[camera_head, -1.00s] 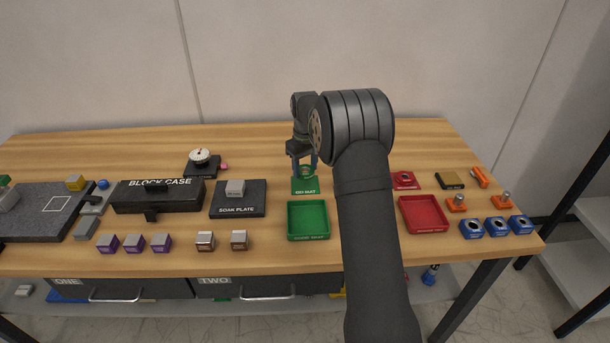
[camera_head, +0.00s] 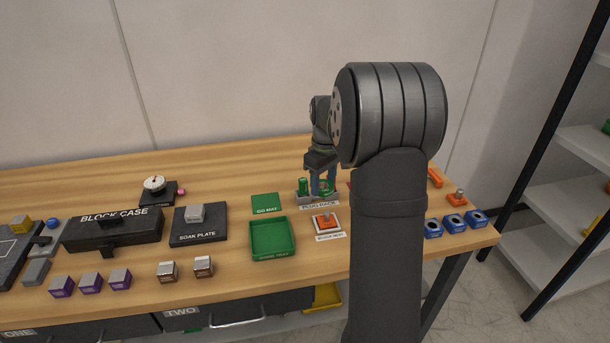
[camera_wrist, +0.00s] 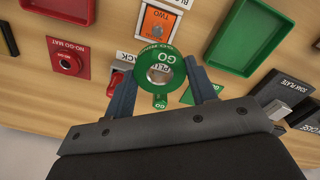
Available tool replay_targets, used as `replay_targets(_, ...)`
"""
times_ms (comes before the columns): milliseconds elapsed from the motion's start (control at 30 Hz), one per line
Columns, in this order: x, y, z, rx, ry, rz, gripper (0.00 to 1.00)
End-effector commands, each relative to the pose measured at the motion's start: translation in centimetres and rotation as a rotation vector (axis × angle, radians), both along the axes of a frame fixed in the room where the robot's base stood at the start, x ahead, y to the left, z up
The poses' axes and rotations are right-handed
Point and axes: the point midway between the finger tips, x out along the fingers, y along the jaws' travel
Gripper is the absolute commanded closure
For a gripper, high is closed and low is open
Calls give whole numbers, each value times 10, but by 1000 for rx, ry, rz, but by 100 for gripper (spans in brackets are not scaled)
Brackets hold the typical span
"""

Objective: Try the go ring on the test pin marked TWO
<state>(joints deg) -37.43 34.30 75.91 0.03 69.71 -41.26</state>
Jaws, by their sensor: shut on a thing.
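My gripper (camera_head: 322,193) is shut on the green go ring (camera_wrist: 147,62), marked GO, which shows between the fingers in the wrist view. The ring is held in the air with its round hole facing the wrist camera. In the head view my gripper is over or just in front of the plug rack (camera_head: 305,203), mostly hiding the ring. The orange test pin block (camera_wrist: 157,24) marked TWO sits in the white-edged block nest, and it also shows in the head view (camera_head: 326,222), nearer the front than my gripper. The ring is apart from it.
The bare green go mat (camera_head: 266,203) and green tray (camera_head: 287,252) lie left of the nest. A green plug (camera_head: 303,186) stands in the rack. The wrist view shows a red ring (camera_wrist: 70,64) on the no-go mat. Blue blocks (camera_head: 454,223) line the right front.

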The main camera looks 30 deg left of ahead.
Motion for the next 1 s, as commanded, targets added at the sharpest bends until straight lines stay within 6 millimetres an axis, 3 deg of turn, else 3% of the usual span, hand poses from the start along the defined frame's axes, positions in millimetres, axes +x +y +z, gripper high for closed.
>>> replay_targets(133,-4,-17,1,0,0,0,77)
replay_targets(567,-4,-18,-3,0,0,1,77)
replay_targets(1000,-4,-18,-44,-1,1,1,77)
